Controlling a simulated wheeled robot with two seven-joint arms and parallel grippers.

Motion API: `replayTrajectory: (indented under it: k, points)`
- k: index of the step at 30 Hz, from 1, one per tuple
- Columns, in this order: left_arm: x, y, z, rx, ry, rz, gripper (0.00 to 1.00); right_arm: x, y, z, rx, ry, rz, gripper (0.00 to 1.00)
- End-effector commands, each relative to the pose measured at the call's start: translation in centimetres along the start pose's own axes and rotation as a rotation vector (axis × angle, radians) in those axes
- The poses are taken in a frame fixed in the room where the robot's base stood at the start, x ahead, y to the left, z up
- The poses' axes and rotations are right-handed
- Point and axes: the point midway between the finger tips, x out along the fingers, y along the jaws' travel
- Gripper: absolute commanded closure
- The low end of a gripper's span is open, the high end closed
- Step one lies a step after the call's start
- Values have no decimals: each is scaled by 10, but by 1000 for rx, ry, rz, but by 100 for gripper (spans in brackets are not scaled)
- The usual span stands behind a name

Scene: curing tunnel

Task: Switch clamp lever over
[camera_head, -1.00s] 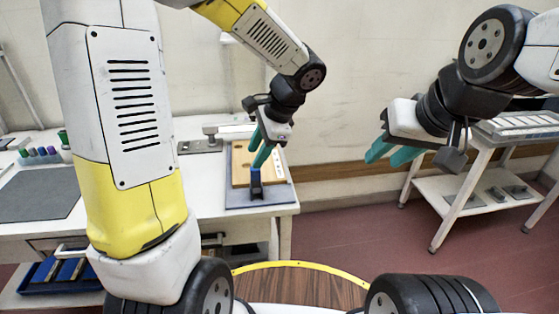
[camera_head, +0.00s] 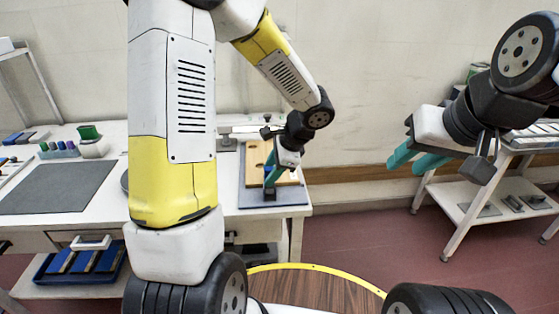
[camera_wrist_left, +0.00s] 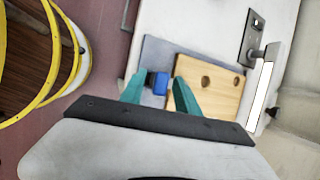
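The clamp lever shows as an upright piece with a blue tip (camera_wrist_left: 157,83) in the left wrist view. It stands at the edge of a wooden board (camera_wrist_left: 212,85) on a grey plate (camera_wrist_left: 158,52). My left gripper (camera_wrist_left: 160,78) is open, with one teal finger on each side of the blue tip. The left finger looks very close to it; a gap shows towards the right finger. In the head view my left gripper (camera_head: 270,177) is low over the fixture and largely hides the lever. My right gripper (camera_head: 415,160) is open and empty in the air at the right.
A metal latch piece (camera_wrist_left: 255,48) sits behind the board. A white cart (camera_head: 480,205) stands at the right. A blue tray (camera_head: 80,268) is below the bench.

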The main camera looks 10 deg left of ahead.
Motion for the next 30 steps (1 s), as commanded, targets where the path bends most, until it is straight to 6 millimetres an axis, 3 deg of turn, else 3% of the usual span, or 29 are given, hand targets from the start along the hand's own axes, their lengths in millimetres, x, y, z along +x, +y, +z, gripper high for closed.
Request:
replayTrajectory:
  k: [3,9,30]
  points:
    - [0,0,0,0,0,0,64,0,0,0,0,0,0,66]
    - [0,0,0,0,0,0,100,0,0,0,0,0,0,66]
    - [-1,-1,0,-1,0,-1,100,0,0,0,0,0,0,66]
